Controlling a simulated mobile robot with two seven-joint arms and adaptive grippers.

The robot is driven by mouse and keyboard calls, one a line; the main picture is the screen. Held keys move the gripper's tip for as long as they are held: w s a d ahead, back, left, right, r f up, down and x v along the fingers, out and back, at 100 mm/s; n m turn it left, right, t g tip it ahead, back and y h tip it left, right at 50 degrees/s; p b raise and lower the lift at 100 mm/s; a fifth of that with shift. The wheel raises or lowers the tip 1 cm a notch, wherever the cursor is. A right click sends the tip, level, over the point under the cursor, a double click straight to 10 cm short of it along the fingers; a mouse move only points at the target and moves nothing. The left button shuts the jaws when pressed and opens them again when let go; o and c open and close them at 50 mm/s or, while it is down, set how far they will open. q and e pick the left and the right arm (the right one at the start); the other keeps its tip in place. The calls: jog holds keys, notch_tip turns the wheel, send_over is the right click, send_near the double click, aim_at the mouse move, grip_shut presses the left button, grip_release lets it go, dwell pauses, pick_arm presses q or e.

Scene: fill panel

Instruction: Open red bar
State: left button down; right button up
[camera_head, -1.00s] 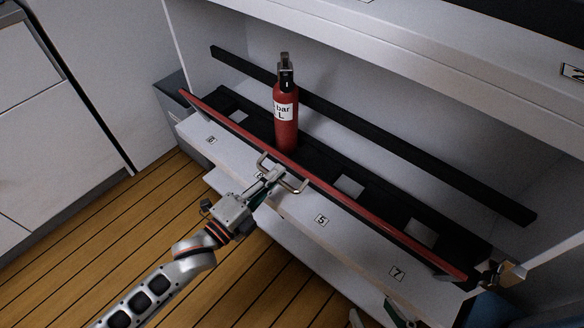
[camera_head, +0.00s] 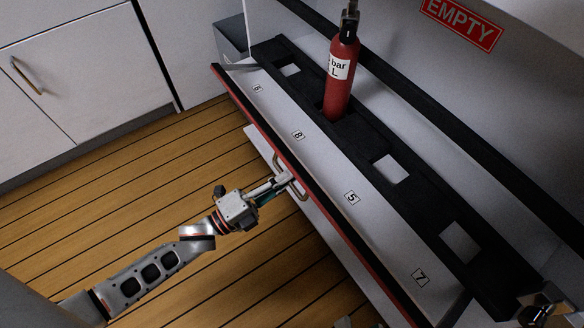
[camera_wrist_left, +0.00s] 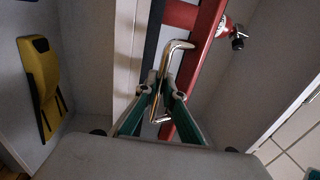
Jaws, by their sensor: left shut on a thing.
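The long red bar (camera_head: 247,113) runs diagonally along the front of the rack, swung out from the black slotted holder, with a white numbered surface between them. A metal handle (camera_head: 301,192) is fixed to its front side. My left gripper (camera_head: 284,180) is shut on this handle. In the left wrist view, the green-padded fingers (camera_wrist_left: 163,93) close around the chrome handle (camera_wrist_left: 177,47), beside the red bar (camera_wrist_left: 203,42). My right gripper is not clearly in view.
A red cylinder (camera_head: 341,80) stands upright in the black holder (camera_head: 415,200), whose other visible slots are empty. A metal fitting (camera_head: 541,302) is at the holder's near right end. White cabinets (camera_head: 85,75) stand left. The wooden floor (camera_head: 130,190) is clear.

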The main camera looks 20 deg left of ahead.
pick_arm(q)
jog(key=shift+w+f+t+h+b, duration=0.1)
jog(key=shift+f+t+h+b, duration=0.2)
jog(key=shift+f+t+h, duration=0.55)
jog(key=shift+w+f+t+h+b, duration=0.2)
jog(key=shift+f+t, duration=0.35)
jog(key=shift+f, duration=0.75)
pick_arm(e)
jog(key=shift+a+m, duration=0.5)
jog(key=shift+m, duration=0.5)
pick_arm(q)
jog(key=shift+s+f, duration=0.1)
pick_arm(e)
jog(key=shift+r, duration=0.1)
pick_arm(q)
jog(key=c, duration=2.2)
grip_release()
jog(key=shift+o, duration=0.2)
jog(key=shift+f, duration=0.1)
jog(key=v, duration=1.2)
